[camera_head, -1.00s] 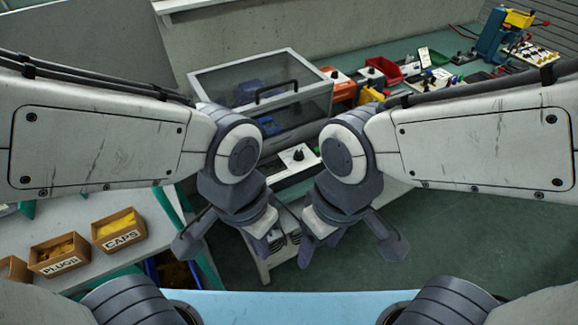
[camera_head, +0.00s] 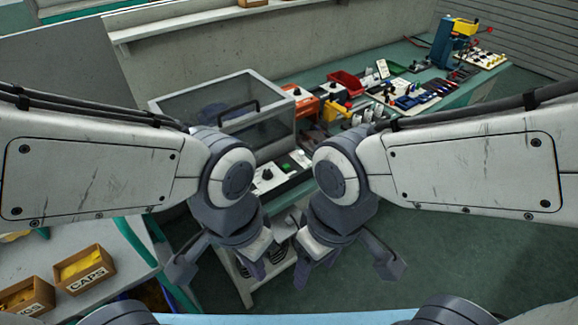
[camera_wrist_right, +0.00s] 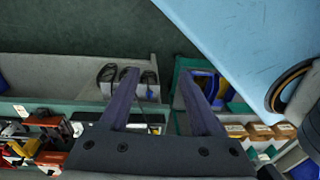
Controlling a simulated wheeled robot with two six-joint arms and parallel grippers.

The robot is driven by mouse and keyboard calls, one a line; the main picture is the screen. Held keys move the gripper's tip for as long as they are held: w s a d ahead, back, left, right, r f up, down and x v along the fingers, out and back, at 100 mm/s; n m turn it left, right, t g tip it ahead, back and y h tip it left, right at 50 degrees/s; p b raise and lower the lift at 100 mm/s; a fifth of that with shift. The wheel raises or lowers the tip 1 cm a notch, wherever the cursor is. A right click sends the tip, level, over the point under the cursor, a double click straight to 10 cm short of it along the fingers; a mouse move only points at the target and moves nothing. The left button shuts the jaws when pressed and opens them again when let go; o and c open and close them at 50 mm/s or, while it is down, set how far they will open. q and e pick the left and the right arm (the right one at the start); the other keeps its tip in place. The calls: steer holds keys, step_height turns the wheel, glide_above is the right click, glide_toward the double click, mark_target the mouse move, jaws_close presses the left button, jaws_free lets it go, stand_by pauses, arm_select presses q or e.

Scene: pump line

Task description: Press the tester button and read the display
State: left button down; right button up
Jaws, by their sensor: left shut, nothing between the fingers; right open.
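A grey box with a clear lid and black handle (camera_head: 215,100) stands on the far bench; it may be the tester. At its front is a pale panel (camera_head: 268,178) with a black knob and a small green part (camera_head: 286,167). I cannot make out a readable display. My left gripper (camera_head: 262,270) is shut and empty, hanging in front of and below the panel, apart from it. My right gripper (camera_head: 315,270) is open and empty beside it; it also shows in the right wrist view (camera_wrist_right: 157,76), with nothing between the fingers. My arms hide part of the bench.
Boxes marked CAPS (camera_head: 85,268) and PLUGS (camera_head: 27,297) stand on the left table. A red bin (camera_head: 346,84), an orange unit (camera_head: 300,100) and a blue-yellow press (camera_head: 450,42) stand along the far bench. Green floor at right is clear.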

steer(key=shift+c, duration=0.3)
jaws_close()
stand_by(1.7)
